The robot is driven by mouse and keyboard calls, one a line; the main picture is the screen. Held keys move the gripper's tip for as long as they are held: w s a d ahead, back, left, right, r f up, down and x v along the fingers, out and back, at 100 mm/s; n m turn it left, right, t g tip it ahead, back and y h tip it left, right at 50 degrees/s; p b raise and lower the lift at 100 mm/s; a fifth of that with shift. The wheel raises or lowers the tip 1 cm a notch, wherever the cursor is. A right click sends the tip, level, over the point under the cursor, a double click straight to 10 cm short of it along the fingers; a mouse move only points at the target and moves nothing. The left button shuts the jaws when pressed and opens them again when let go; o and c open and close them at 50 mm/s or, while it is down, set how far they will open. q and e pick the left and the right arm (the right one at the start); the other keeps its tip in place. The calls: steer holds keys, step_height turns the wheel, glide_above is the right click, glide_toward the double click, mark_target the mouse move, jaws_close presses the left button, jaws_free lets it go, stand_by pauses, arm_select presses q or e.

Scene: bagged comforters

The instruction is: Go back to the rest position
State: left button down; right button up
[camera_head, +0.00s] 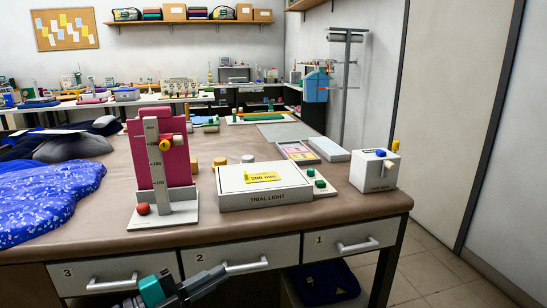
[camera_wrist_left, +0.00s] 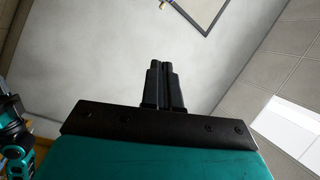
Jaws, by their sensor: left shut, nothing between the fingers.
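My left gripper (camera_head: 207,280) shows at the bottom of the head view, in front of the desk drawers and below the desk top. Its dark fingers lie in front of drawer 2. In the left wrist view, the two black fingers (camera_wrist_left: 165,85) are together with nothing between them, and they point at a plain wall or ceiling. My right gripper is not in either view.
The brown desk (camera_head: 230,232) carries a magenta board with a scale (camera_head: 165,150), a white TRIAL LIGHT box (camera_head: 262,185), a white switch box (camera_head: 375,170) and blue patterned fabric (camera_head: 45,195). A dark blue bagged item (camera_head: 325,284) is under the desk. Floor at right is clear.

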arm_select(q)
steer(key=s+a+f+n+y, duration=0.3)
steer(key=s+f+n+y, duration=0.3)
steer(key=s+f+n, duration=0.2)
steer(key=s+a+f+n+y, duration=0.4)
steer(key=s+f+n+y, duration=0.3)
steer(key=f+n, duration=0.5)
step_height(320, 180, down, 5)
steer(key=shift+s+f+g, duration=0.1)
steer(key=shift+s+g, duration=0.3)
steer(key=shift+s, duration=0.2)
